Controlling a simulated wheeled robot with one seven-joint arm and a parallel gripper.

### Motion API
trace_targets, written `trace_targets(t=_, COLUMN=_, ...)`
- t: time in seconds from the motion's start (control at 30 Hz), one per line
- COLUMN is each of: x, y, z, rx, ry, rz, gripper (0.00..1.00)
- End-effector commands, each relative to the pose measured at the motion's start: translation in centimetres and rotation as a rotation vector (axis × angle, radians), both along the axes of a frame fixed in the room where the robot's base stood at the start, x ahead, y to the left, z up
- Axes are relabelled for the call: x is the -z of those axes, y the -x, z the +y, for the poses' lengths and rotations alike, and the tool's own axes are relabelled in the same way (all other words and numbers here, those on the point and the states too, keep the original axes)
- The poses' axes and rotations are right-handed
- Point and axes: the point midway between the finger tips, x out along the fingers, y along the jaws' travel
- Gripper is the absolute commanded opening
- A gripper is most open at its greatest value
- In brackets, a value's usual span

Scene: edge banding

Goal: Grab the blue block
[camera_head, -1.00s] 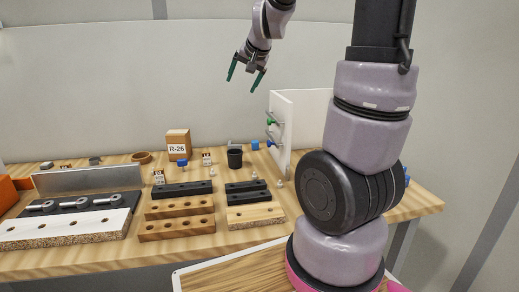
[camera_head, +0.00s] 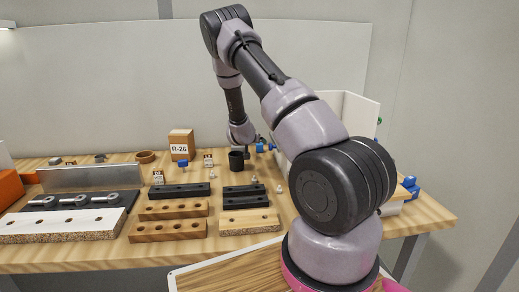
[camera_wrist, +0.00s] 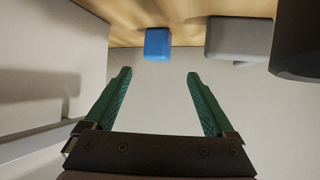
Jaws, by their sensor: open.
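The blue block (camera_wrist: 157,44) lies on the wooden worktop in the upper middle of the wrist view. In the head view a small blue block (camera_head: 260,148) shows beside the black cup, close to the end of my arm. My gripper (camera_wrist: 158,75) is open and empty, its two green fingers apart. In the wrist picture the block appears just beyond the fingertips, between their lines, and does not touch them. In the head view the fingers are mostly hidden by the wrist.
A grey block (camera_wrist: 238,38) is right of the blue block in the wrist view, with the black cup (camera_head: 236,160) beyond it. A white upright panel (camera_head: 356,112) stands near my arm. Other blue pieces (camera_head: 183,164) and drilled bars (camera_head: 172,208) lie on the worktop.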

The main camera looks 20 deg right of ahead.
Motion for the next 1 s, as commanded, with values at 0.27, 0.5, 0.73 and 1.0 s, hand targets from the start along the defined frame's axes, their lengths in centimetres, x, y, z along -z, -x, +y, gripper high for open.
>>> trace_targets(t=0.27, x=2.1, y=-2.8, z=-2.4, rx=0.001, ry=-0.001, rz=0.001, gripper=0.89)
trace_targets(t=0.5, x=3.4, y=-4.0, z=-3.7, rx=0.002, ry=-0.002, rz=0.002, gripper=0.89)
trace_targets(t=0.73, x=5.0, y=-6.0, z=-5.3, rx=0.0, ry=-0.001, rz=0.002, gripper=0.89)
trace_targets(t=1.0, x=5.2, y=-6.4, z=-5.5, rx=0.0, ry=-0.002, rz=0.002, gripper=0.89)
